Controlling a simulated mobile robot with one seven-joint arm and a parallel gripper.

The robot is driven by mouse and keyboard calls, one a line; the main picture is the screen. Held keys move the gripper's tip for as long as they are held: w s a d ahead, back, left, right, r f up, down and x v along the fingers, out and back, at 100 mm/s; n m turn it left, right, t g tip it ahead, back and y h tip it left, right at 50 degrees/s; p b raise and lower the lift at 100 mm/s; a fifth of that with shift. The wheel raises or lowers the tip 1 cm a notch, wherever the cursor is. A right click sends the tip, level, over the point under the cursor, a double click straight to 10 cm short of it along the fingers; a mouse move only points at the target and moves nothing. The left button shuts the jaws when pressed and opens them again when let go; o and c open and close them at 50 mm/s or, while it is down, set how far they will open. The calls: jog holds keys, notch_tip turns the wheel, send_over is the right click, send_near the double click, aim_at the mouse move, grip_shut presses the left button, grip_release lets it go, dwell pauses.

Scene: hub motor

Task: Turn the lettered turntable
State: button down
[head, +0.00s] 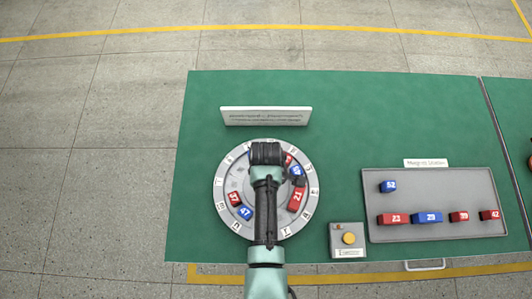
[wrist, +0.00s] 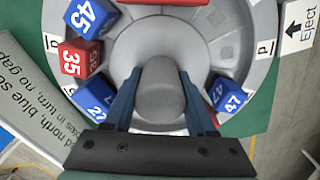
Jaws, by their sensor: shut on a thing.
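The lettered turntable (head: 222,205) is a round grey disc with letter tiles on its rim, on the green table. Red and blue numbered magnet blocks sit around its ring, including a blue 47 (wrist: 228,97), a red 35 (wrist: 80,57) and a blue 45 (wrist: 85,18). My gripper (wrist: 160,78) is shut on the grey central knob (wrist: 160,95), with one blue finger on each side of it. In the head view, my arm hides the knob, the fingers and part of the disc.
A white sign board (head: 265,116) stands behind the turntable. To the right are a small grey box with a yellow button (head: 349,238) and a grey tray (head: 435,188) holding several numbered blocks. The green table (head: 400,110) is clear at the back right.

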jog(key=shift+n, duration=0.6)
dwell(0.3)
jog(key=shift+c, duration=1)
grip_release()
notch_tip(320, 180, up, 13)
jog(key=shift+r+b, duration=0.1)
jog(key=shift+b, duration=0.2)
